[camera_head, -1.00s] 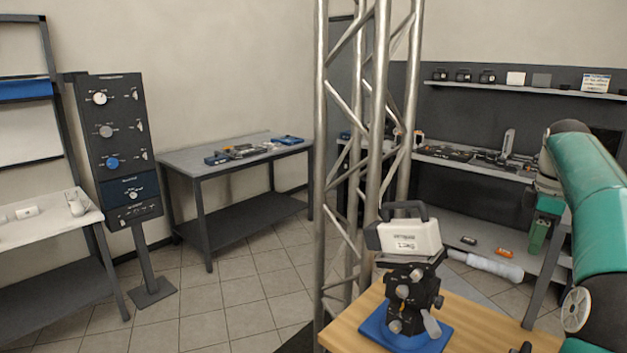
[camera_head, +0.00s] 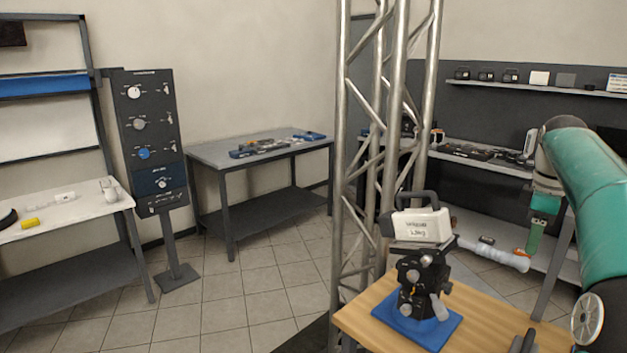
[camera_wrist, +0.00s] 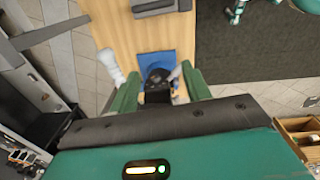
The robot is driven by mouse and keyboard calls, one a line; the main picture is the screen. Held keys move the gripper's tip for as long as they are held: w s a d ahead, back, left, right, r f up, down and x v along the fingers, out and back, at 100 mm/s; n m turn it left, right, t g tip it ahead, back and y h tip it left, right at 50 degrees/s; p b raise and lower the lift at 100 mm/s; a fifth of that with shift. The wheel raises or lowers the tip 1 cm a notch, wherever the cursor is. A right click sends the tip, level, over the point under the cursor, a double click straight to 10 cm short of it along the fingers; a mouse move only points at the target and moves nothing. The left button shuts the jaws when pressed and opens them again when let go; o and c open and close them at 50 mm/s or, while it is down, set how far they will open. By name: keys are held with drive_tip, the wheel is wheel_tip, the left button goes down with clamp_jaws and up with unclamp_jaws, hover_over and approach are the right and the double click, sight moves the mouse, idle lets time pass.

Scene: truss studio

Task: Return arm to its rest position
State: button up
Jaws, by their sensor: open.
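My teal arm (camera_head: 595,210) shows at the right edge of the head view, bent, with its green finger end (camera_head: 536,232) hanging down. In the wrist view, the two green fingers of my gripper (camera_wrist: 160,88) stand apart with a gap between them. Nothing is seen held. Beyond the gap, a black mount on a blue base plate (camera_wrist: 172,60) shows on the wooden table. In the head view the black mount (camera_head: 418,278) stands upright on its blue plate (camera_head: 436,333), with a white handled device (camera_head: 422,226) on top. My gripper is apart from it.
The wooden table (camera_head: 362,316) is at front right. A metal truss (camera_head: 345,150) rises behind it. A white tube (camera_head: 495,253) extends right of the mount. A knob panel (camera_head: 150,140), a grey workbench (camera_head: 215,155) and shelves stand further off. Tiled floor is clear at centre left.

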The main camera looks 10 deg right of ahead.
drive_tip(key=s+a+m+t+h, duration=0.2)
drive_tip(key=s+a+m, duration=0.15)
drive_tip(key=a, duration=1.75)
drive_tip(key=s+a+f+m+t+y, duration=0.1)
drive_tip(key=s+a+f+m, duration=0.1)
drive_tip(key=s+a+f, duration=0.4)
drive_tip(key=s+a+f+m+t+y, duration=0.1)
drive_tip(key=s+a+f+m+t, duration=0.1)
drive_tip(key=s+a+f, duration=0.4)
drive_tip(key=s+a+m, duration=0.1)
drive_tip(key=s+a, duration=0.1)
drive_tip(key=s, duration=0.3)
drive_tip(key=shift+s, duration=0.15)
